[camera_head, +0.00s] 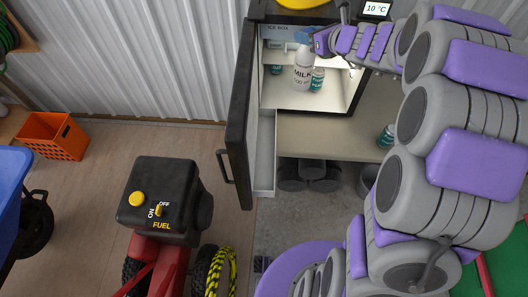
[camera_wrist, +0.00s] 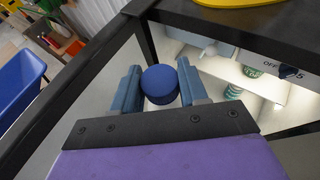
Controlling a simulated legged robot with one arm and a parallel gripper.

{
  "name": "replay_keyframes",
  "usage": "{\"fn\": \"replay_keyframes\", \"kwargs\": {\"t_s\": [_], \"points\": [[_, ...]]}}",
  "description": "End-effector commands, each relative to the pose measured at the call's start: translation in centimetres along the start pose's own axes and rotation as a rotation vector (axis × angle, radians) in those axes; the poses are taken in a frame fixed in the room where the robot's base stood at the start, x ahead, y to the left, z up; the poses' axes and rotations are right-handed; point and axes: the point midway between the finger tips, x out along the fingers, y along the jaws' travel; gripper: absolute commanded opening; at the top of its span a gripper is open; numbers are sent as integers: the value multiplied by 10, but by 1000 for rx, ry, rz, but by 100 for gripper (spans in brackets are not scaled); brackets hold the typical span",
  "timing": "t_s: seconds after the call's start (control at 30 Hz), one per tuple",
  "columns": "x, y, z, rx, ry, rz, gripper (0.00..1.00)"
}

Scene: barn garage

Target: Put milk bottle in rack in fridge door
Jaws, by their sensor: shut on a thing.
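The white milk bottle (camera_head: 302,75) hangs upright in front of the lit fridge interior. Its blue cap (camera_wrist: 160,84) sits between the two fingers of my gripper (camera_wrist: 160,88), which is shut on it. In the head view my gripper (camera_head: 312,42) is at the bottle's top, coming from the right. The fridge (camera_head: 352,92) is open, its black-framed door (camera_head: 237,105) swung out to the left. A pale rack (camera_head: 264,158) runs along the door's inner side, left of and below the bottle. The bottle's base is hidden in the wrist view.
Teal cans (camera_head: 317,80) stand in the fridge near the bottle, and another (camera_head: 387,137) is at the right. A red machine with a black fuel tank (camera_head: 160,192) stands left of the door. An orange crate (camera_head: 53,137) is far left.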

Motion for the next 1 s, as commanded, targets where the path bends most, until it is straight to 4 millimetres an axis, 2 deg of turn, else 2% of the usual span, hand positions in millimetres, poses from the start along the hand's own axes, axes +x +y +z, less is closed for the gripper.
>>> {"fn": "replay_keyframes", "kwargs": {"t_s": [0.1, 0.23, 0.47, 0.67, 1.0], "points": [[11, 1, 4, -43, -1, 98, 0], [21, 4, -1, -91, -1, 217, 0], [28, 5, -36, -171, -2, 419, 0], [23, 2, -88, -237, -4, 577, 0], [-9, -7, -200, -327, -4, 793, 0]]}}
